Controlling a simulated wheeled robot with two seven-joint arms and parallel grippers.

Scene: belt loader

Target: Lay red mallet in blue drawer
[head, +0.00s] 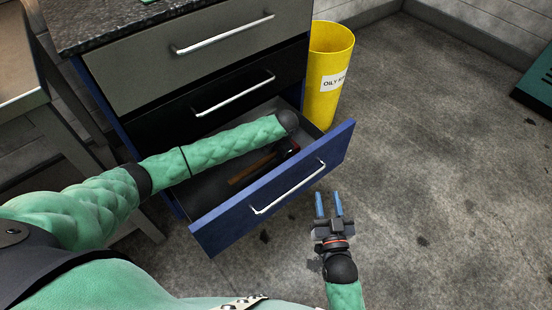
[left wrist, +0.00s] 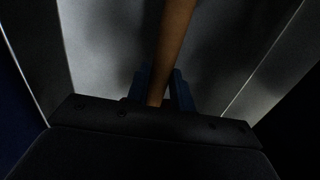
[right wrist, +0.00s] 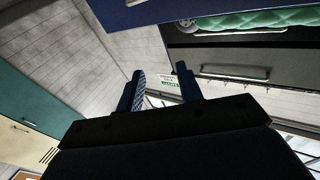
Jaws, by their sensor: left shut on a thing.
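The blue drawer (head: 226,228) is the lowest of the cabinet and is pulled open. The red mallet (head: 252,169) is inside its opening, low over the grey floor; its brown wooden handle shows below my left forearm, and its head end looks dark with a little red. In the left wrist view my left gripper (left wrist: 160,78) is shut on the handle (left wrist: 173,38). In the head view its fingers are hidden behind my arm. I cannot tell whether the mallet touches the drawer floor. My right gripper (head: 329,200) is open and empty, in front of the drawer.
Two closed drawers, a grey one (head: 150,65) and a black one (head: 180,122), are above the open one. A yellow bin (head: 325,85) stands right beside the cabinet. A bench (head: 25,75) is at the left.

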